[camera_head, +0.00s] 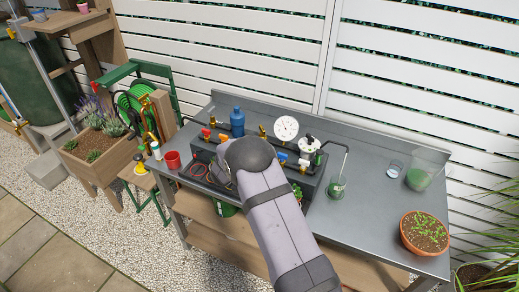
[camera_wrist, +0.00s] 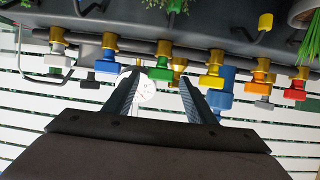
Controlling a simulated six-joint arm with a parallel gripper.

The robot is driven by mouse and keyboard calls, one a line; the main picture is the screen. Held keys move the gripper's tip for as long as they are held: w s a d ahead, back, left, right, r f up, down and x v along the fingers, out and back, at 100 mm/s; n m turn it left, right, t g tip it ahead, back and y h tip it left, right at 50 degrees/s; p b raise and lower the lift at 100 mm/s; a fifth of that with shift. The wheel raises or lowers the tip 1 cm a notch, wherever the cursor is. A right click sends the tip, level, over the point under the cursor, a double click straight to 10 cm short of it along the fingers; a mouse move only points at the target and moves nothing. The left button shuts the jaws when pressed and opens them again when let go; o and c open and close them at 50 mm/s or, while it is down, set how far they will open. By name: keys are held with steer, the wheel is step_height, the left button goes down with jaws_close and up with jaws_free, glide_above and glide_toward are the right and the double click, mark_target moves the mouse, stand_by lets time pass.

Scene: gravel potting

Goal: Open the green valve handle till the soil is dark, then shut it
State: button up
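The green valve handle (camera_wrist: 160,73) hangs on a brass valve in a row of coloured handles, near the centre of the wrist view. My gripper (camera_wrist: 160,84) is open, with one dark finger on each side of the green handle in the picture. I cannot tell whether the fingers touch it or how far off it is. In the head view my arm covers the green handle and the gripper. Small plants (camera_wrist: 175,5) show at the top edge of the wrist view; the soil under them is hidden, so its shade cannot be told.
A pressure gauge (camera_head: 286,129) and a blue bottle (camera_head: 237,121) stand behind the pipework. A red cup (camera_head: 173,160) is left; a terracotta pot (camera_head: 425,247) is right.

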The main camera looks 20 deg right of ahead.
steer(key=shift+a, duration=0.1)
steer(key=b+v, duration=0.2)
steer(key=v, duration=0.5)
stand_by(0.4)
steer(key=shift+s+r, duration=0.1)
stand_by(0.9)
